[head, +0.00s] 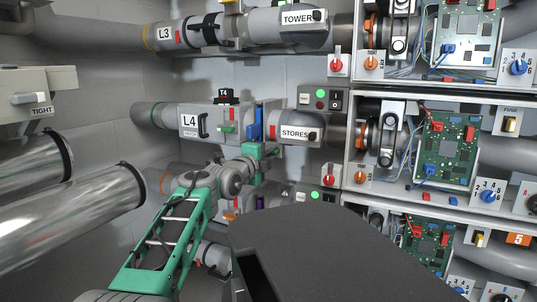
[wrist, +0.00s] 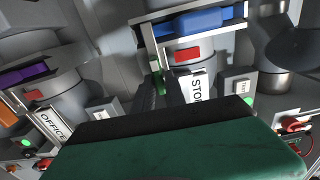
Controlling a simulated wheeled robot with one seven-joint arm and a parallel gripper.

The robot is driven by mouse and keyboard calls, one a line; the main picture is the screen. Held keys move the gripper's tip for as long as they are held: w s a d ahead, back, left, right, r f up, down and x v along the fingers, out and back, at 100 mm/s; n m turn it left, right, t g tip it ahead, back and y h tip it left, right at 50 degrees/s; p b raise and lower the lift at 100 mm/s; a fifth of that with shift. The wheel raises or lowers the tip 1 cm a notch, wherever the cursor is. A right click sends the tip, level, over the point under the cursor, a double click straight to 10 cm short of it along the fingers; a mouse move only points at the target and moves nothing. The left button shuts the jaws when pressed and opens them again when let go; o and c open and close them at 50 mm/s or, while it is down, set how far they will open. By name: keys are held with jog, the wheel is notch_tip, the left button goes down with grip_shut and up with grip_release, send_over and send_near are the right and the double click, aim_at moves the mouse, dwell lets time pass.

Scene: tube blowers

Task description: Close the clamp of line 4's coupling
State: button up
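Line 4's pipe (head: 160,116) runs left to right in the head view, with the white L4 label (head: 190,121) on it. Its coupling (head: 248,124) stands between that label and the STORES label (head: 294,133), with a blue bar on it. In the wrist view the blue bar (wrist: 200,20) lies across the metal frame at the top, above a red block (wrist: 188,54). My gripper (wrist: 162,85) shows as dark fingers beside the partly hidden STORES label (wrist: 196,86). A green piece shows by the fingertips; contact is unclear. Their opening is hard to judge.
Line 3's pipe (head: 180,34) runs above. A lower coupling with a purple bar (wrist: 25,75) and the OFFICE label (wrist: 52,123) is at left in the wrist view. Shelves with circuit boards (head: 448,145) stand right. Shiny pipes (head: 70,222) lie left.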

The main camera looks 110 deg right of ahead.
jog(key=o, duration=0.3)
jog(key=shift+w, duration=0.1)
jog(key=shift+o, duration=0.2)
jog(key=v, duration=0.7)
jog(key=shift+w+a, duration=0.2)
jog(key=shift+w, duration=0.15)
